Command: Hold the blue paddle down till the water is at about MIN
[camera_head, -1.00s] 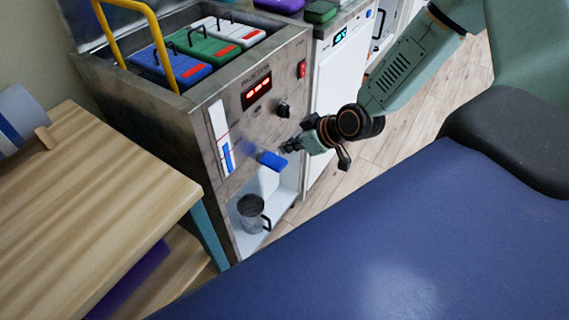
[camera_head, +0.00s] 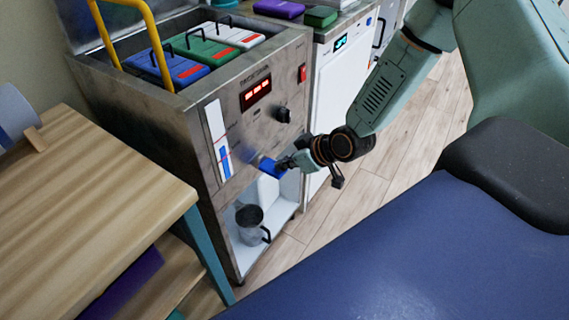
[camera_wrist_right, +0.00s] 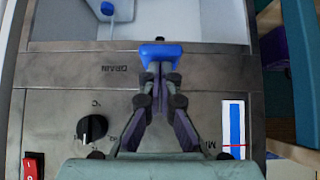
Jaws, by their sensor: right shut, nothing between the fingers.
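The blue paddle (camera_head: 268,165) sticks out from the front of the steel tank unit (camera_head: 240,130). In the right wrist view the paddle (camera_wrist_right: 160,52) is right at my fingertips, by the word DRAIN. My right gripper (camera_head: 284,165) is shut and empty, its tips at the paddle and seemingly touching it; in the wrist view the shut fingers (camera_wrist_right: 160,70) overlap its edge. The level gauge (camera_head: 218,140) is a white strip with a blue column and a red line; the blue top stands a little above the line. My left gripper is out of view.
A grey jug (camera_head: 249,222) stands in the white niche below the paddle. A dark knob (camera_head: 283,115) and a red switch (camera_head: 302,73) are on the panel. A wooden table (camera_head: 90,200) is at left, a blue padded couch (camera_head: 420,250) at lower right.

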